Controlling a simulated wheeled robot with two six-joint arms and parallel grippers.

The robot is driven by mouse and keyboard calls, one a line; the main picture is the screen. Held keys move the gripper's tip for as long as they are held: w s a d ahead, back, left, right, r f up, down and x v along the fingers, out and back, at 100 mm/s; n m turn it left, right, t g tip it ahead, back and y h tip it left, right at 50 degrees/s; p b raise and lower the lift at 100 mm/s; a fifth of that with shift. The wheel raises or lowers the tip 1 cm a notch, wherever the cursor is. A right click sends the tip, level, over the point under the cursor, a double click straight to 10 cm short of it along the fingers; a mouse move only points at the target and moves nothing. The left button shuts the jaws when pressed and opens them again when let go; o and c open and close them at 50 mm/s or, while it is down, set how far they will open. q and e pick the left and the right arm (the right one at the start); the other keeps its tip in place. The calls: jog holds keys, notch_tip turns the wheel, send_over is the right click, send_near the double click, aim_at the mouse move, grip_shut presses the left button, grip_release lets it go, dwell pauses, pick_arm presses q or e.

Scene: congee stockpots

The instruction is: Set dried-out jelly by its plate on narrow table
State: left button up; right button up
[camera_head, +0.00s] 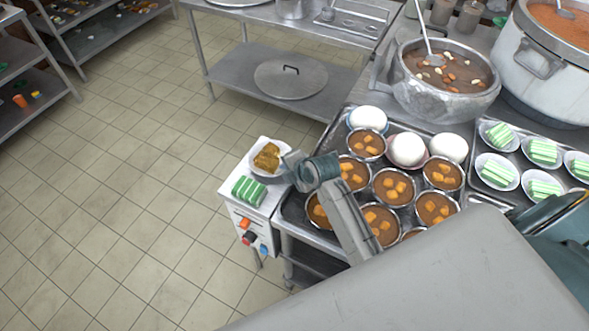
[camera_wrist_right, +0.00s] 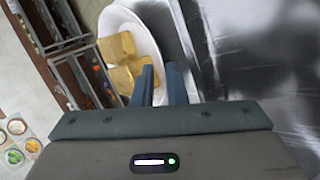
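The dried-out jelly is yellow-brown pieces (camera_head: 266,160) in a white oval plate (camera_head: 257,171) at the far end of the narrow white table (camera_head: 229,189). My right gripper (camera_head: 288,164) reaches the plate's right side. My left gripper is out of view.
Green-and-white striped jelly (camera_head: 249,190) sits near the plate on the narrow table. To the right, a metal tray (camera_head: 293,209) holds several brown soup bowls and white domed items. A stockpot (camera_head: 440,100) with a ladle stands behind. The tiled floor to the left is clear.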

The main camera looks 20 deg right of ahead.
jog(key=b+v, duration=0.1)
jog(key=v, duration=1)
jog(key=shift+s+r+b, duration=0.2)
jog(key=shift+r+b, duration=0.05)
jog(key=shift+b, duration=0.1)
jog(key=shift+d+f, duration=0.1)
